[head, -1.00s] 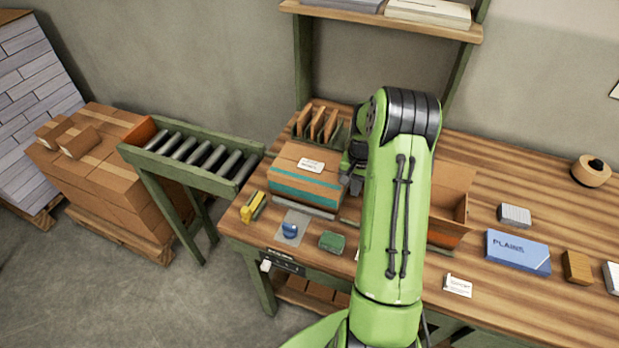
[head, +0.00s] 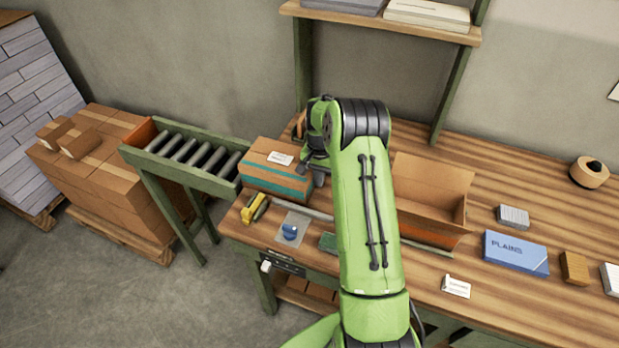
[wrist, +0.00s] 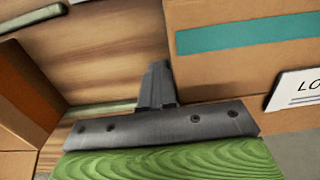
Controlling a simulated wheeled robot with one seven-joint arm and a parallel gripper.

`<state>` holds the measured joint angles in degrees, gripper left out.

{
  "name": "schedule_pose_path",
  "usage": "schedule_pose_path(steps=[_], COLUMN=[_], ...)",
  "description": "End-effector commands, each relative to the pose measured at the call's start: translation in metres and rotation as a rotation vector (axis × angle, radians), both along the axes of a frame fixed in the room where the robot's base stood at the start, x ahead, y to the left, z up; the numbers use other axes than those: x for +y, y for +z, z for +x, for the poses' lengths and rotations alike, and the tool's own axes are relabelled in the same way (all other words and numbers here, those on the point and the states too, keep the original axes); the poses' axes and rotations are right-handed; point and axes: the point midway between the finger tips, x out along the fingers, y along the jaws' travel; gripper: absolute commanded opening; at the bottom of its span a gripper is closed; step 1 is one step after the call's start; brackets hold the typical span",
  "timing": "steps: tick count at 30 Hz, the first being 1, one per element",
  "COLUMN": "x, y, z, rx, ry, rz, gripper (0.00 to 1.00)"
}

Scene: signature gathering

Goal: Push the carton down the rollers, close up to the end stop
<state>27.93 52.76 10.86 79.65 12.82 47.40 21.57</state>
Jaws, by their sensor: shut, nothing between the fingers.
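The carton (head: 274,172), brown with a teal stripe and a white label, stands at the left end of the wooden table, close to the near end of the rollers (head: 197,154). The orange-brown end stop (head: 140,136) is at the far left end of the rollers. My gripper (head: 318,178) is at the carton's right side, partly hidden by my arm. In the wrist view the shut fingers (wrist: 157,88) are beside the carton (wrist: 235,60); whether they touch it I cannot tell.
An open box (head: 430,195) stands right of my arm. A yellow tool (head: 254,208), a blue round item (head: 290,231) and a green block (head: 328,242) lie near the front edge. Stacked cartons (head: 110,180) stand left of the rollers. The rollers are empty.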

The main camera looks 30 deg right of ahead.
Motion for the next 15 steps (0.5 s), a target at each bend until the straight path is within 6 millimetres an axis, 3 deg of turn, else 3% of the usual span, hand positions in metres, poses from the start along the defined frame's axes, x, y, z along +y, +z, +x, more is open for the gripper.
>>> schedule_pose_path(steps=[15], x=[0.036], y=[0.001], z=[0.046], rx=[-0.002], ry=[0.003], rz=[0.001], gripper=[0.0])
